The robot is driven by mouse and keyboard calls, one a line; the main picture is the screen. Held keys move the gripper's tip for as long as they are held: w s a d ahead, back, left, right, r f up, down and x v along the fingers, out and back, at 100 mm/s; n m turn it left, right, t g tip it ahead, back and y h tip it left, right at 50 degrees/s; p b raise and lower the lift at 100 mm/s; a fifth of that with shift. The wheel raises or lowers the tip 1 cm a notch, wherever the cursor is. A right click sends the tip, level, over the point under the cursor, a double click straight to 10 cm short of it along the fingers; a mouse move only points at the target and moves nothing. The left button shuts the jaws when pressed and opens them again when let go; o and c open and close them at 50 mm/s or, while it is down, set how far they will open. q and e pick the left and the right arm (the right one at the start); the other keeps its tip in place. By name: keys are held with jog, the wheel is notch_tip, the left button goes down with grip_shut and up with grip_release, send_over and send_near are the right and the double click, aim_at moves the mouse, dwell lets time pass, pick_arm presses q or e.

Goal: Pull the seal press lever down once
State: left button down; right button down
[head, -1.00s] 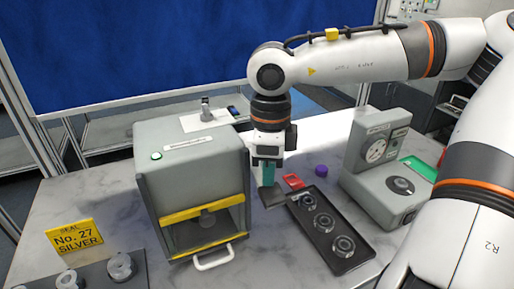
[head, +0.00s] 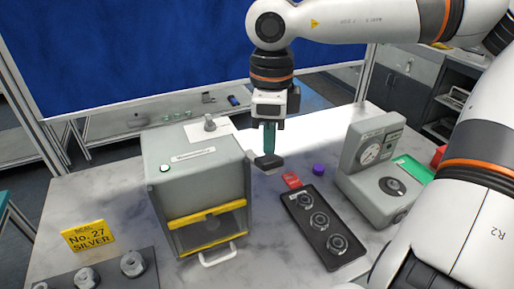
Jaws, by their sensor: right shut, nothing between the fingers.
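The seal press looks to be the grey box (head: 195,165) with a yellow-framed front opening, a green button on top and a white handle at its bottom front. A dark flat paddle (head: 268,163), which looks like its lever, is at the press's right side near the top. Its link to the press cannot be made out. My right gripper (head: 268,152) points down with teal fingers, shut and empty. Its fingertips are right at the top of the paddle; I cannot tell whether they touch. My left gripper is not in view.
A black tray (head: 290,199) with several round metal parts lies right of the press, near a red piece (head: 292,180) and a purple cap (head: 318,169). A grey dial machine (head: 380,180) stands further right. A yellow sign (head: 89,236) stands front left.

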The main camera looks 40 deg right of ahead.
jog(key=shift+r, duration=0.2)
dwell(0.4)
jog(key=shift+r+p, duration=1.3)
jog(key=shift+r, duration=0.65)
